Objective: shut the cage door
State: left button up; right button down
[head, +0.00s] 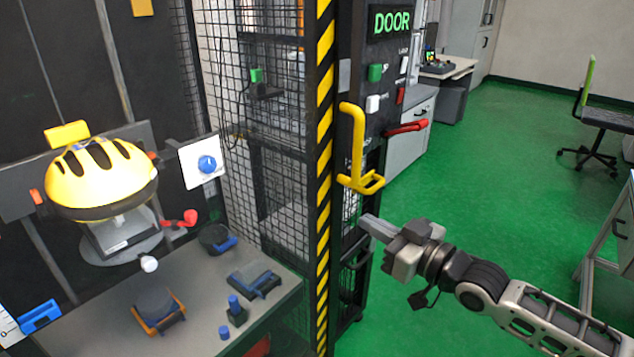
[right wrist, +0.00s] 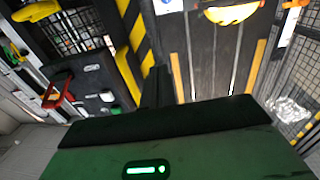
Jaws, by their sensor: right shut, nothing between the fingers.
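The cage door's mesh panel (head: 262,150) stands beside the tower bay, next to an upright edge (head: 324,170) with yellow and black stripes. I cannot tell for sure how far the door stands from its frame. A yellow handle (head: 357,150) with a hooked lower end sticks out right of the stripes. My right gripper (head: 368,226) is shut and empty, a little below and right of the handle's lower end, apart from it. In the right wrist view, stripes (right wrist: 143,42) show beyond the gripper's body; the fingertips are not clear there. My left gripper is not in view.
A control panel (head: 385,88) under a lit DOOR sign (head: 391,22) has buttons and a red lever (head: 406,128). Inside the bay are a yellow helmet (head: 100,178) and a grey table (head: 205,300) with small tools. Green floor (head: 480,170) is open at right, with a chair (head: 600,120).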

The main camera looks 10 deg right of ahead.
aim_at(311, 191)
jog(key=x, duration=1.2)
jog(key=shift+s+a+r+p, duration=0.1)
jog(key=shift+p, duration=0.25)
jog(key=shift+w+a, duration=0.2)
jog(key=shift+w, duration=0.15)
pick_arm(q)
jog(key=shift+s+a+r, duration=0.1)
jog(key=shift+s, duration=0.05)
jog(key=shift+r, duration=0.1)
